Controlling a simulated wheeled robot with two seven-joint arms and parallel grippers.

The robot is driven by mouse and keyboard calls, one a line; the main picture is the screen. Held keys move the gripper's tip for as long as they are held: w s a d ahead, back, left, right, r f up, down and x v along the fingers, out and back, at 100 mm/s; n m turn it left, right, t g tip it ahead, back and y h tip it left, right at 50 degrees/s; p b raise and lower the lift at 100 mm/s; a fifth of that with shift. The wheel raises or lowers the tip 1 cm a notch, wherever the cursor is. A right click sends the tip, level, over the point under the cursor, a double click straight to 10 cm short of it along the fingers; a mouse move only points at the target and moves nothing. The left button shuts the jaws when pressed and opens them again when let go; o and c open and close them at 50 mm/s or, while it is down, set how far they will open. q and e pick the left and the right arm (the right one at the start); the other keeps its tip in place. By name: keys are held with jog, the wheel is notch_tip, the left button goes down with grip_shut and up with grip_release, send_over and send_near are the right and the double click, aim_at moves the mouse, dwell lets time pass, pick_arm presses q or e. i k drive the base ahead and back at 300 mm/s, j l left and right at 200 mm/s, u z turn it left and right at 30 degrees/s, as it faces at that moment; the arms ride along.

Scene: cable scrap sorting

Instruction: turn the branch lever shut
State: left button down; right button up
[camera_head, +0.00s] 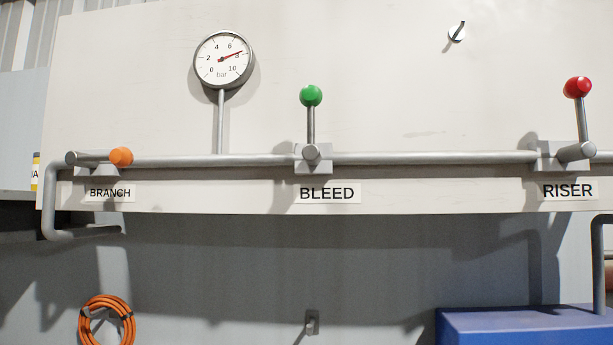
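The branch lever (95,156) is at the left end of the grey pipe, above the BRANCH label (110,193). Its handle lies horizontal, along the pipe, and its orange knob (121,156) points right. The bleed lever (311,122) stands upright with a green knob (311,95) on top. The riser lever (581,118) stands nearly upright with a red knob (577,87). Neither of my grippers shows in the head view.
A round gauge (223,59) above the pipe reads near 8 bar. An orange cable coil (106,319) hangs below on the left. A blue box (520,325) is at the lower right. A small hook (457,33) is at the upper right. The space before the panel is clear.

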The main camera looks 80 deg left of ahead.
aim_at(121, 156)
jog(key=k+l+u, duration=0.1)
jog(key=u, duration=3.5)
